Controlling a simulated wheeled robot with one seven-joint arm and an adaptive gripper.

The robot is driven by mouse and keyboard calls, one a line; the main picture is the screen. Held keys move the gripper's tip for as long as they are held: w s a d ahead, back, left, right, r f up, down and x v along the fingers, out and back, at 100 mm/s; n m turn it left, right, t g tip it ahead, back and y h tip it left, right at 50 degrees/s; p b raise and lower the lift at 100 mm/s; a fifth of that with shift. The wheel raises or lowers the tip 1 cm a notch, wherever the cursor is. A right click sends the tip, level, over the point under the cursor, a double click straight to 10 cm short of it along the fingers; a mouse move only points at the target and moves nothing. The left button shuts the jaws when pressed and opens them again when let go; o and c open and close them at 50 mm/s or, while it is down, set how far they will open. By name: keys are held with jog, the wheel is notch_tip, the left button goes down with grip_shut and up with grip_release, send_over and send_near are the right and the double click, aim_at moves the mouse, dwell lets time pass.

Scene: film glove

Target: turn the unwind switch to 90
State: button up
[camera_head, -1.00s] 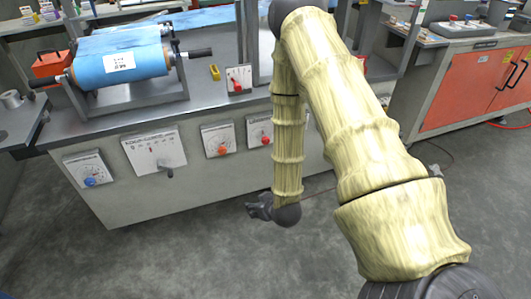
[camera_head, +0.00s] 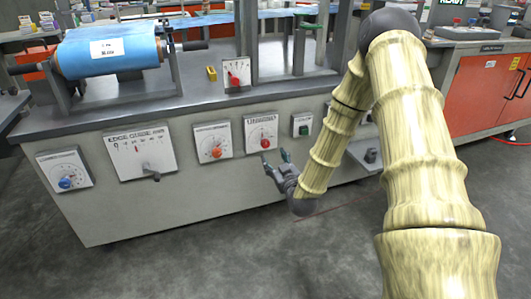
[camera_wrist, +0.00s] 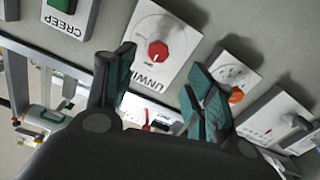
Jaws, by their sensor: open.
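The unwind switch is a red knob (camera_head: 264,143) on a white dial plate on the grey machine's front panel. It also shows in the wrist view as a red knob (camera_wrist: 158,52) on a white plate (camera_wrist: 176,27) with partly hidden "UNWIND" lettering. My gripper (camera_head: 275,164) is just below and slightly right of this plate in the head view. Its teal-padded fingers are apart and empty. In the wrist view the knob lies beyond the gap between my fingertips (camera_wrist: 162,70), not touched. The dial's numbers are too small to read.
An orange knob plate (camera_head: 212,141), an edge guide plate (camera_head: 140,150) and a blue knob plate (camera_head: 64,170) are to the left. A green creep button (camera_head: 302,125) is close on the right.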

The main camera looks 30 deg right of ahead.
aim_at(266, 145)
jog(key=b+x, duration=0.3)
jog(key=x, duration=0.8)
jog(key=shift+s+d, duration=0.1)
jog(key=shift+d, duration=0.1)
jog(key=c, duration=1)
